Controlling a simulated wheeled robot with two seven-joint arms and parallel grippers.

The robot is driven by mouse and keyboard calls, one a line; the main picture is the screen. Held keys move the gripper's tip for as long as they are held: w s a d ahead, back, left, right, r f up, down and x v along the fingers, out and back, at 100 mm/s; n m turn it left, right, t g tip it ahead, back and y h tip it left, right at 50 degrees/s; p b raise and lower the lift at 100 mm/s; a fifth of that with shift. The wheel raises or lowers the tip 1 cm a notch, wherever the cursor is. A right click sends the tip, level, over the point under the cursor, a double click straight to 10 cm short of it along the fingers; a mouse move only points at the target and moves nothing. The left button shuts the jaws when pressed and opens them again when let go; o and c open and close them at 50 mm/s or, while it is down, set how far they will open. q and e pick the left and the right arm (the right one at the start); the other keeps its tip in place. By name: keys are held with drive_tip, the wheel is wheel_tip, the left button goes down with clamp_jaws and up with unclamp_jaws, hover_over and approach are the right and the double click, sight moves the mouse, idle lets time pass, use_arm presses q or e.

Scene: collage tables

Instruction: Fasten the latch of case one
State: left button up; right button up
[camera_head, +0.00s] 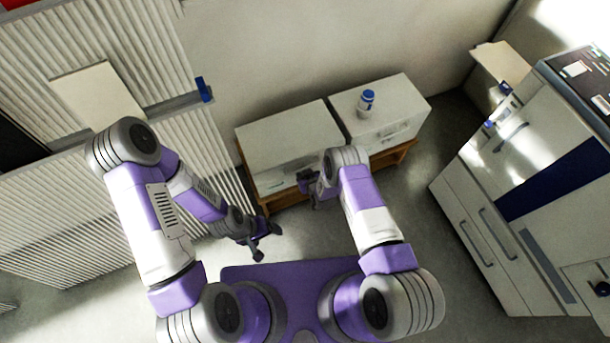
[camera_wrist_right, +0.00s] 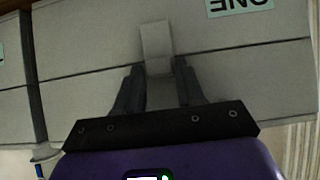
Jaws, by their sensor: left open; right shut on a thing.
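Case one (camera_head: 285,140) is the left of two pale grey cases on a low wooden stand. Its label "ONE" (camera_wrist_right: 240,5) shows upside down in the right wrist view, on the case front (camera_wrist_right: 85,50). A light grey latch (camera_wrist_right: 157,42) sits at the middle of that front, across or close to the seam. My right gripper (camera_head: 308,188) is at the case front, its fingers (camera_wrist_right: 158,88) shut on the latch's near end. Whether the latch is hooked cannot be told. My left gripper (camera_head: 269,242) is open and empty over the floor, apart from the cases.
A second case (camera_head: 385,105) stands close on the right, with a white and blue bottle (camera_head: 366,101) on its lid. The wooden stand (camera_head: 395,157) is below. A ribbed panel (camera_head: 80,220) is at left, a large cabinet (camera_head: 530,190) at right. Floor between is clear.

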idle(0.3)
drive_tip(key=o, duration=0.9)
drive_tip(key=p+v, duration=0.3)
drive_tip(key=v, duration=0.4)
drive_tip(key=shift+s+r, duration=0.15)
drive_tip(key=shift+s, duration=0.05)
